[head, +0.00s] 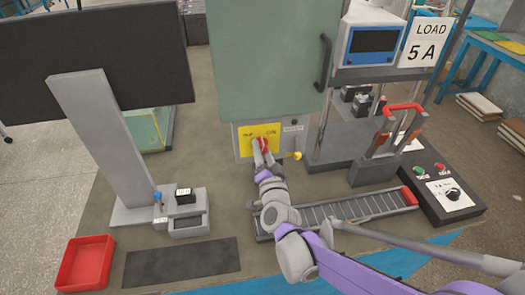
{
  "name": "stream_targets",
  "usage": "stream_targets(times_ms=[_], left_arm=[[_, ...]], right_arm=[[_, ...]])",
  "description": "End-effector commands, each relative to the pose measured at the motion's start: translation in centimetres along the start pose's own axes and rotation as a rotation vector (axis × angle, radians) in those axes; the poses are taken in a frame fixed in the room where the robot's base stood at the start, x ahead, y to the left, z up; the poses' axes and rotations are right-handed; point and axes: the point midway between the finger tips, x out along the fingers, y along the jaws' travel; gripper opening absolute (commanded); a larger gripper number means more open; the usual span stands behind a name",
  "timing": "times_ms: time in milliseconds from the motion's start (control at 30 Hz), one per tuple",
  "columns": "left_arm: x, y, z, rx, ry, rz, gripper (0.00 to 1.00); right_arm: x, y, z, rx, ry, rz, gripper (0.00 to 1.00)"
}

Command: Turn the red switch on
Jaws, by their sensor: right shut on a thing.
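The red switch (262,142) is on a yellow plate (244,134) on the front of the grey cabinet, in the middle of the head view. My right gripper (262,152) is at the switch with its jaws shut on it, hiding part of it. The plate's lettering is too small to read, and I cannot tell which way the switch is turned. My left gripper is not in the head view.
A yellow knob (297,155) sits just right of the gripper. A dark mat (181,262) and red tray (85,264) lie front left. A roller track (350,209) and control box (447,195) are at right. A monitor stand (110,140) rises at left.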

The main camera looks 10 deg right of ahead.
Motion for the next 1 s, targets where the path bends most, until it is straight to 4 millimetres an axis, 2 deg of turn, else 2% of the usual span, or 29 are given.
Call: stream_targets(times_ms=[500,1000], left_arm=[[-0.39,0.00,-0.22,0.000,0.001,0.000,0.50],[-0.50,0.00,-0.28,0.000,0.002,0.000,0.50]], right_arm=[[-0.02,0.09,0.01,0.421,0.000,0.000,0.00],[-0.03,0.14,0.05,0.562,-0.001,0.000,0.00]])
